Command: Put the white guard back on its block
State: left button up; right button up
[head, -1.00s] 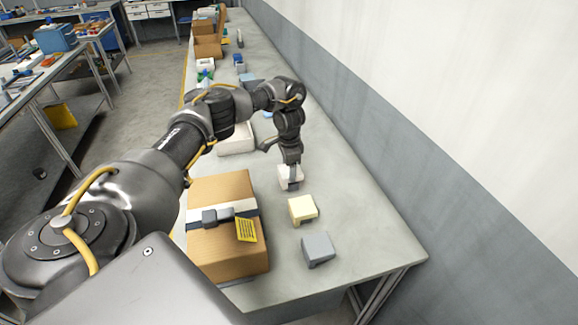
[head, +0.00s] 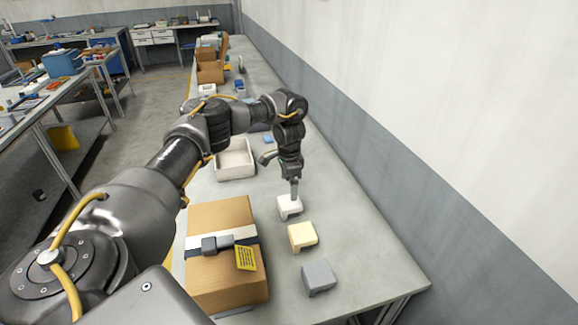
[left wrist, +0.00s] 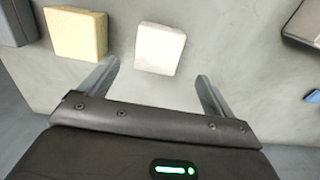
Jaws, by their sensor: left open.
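The white guard (head: 289,208) is on the bench, at the far end of a short row with a cream piece (head: 302,236) and a grey piece (head: 319,276). Whether a block is under it, I cannot tell. My left gripper (head: 294,194) points down just above the white guard. In the left wrist view, the open left gripper (left wrist: 157,70) has its fingers apart with nothing between them. The white guard (left wrist: 160,48) lies just beyond the fingertips, beside the cream piece (left wrist: 76,33). My right gripper is out of view.
A cardboard box (head: 225,279) with a strap and yellow label stands left of the row. The wall runs along the right. The bench right of the row is clear.

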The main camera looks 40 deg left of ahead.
pick_arm(q)
notch_tip(320, 180, up, 8)
jog(key=shift+r, duration=0.15)
dwell(0.6)
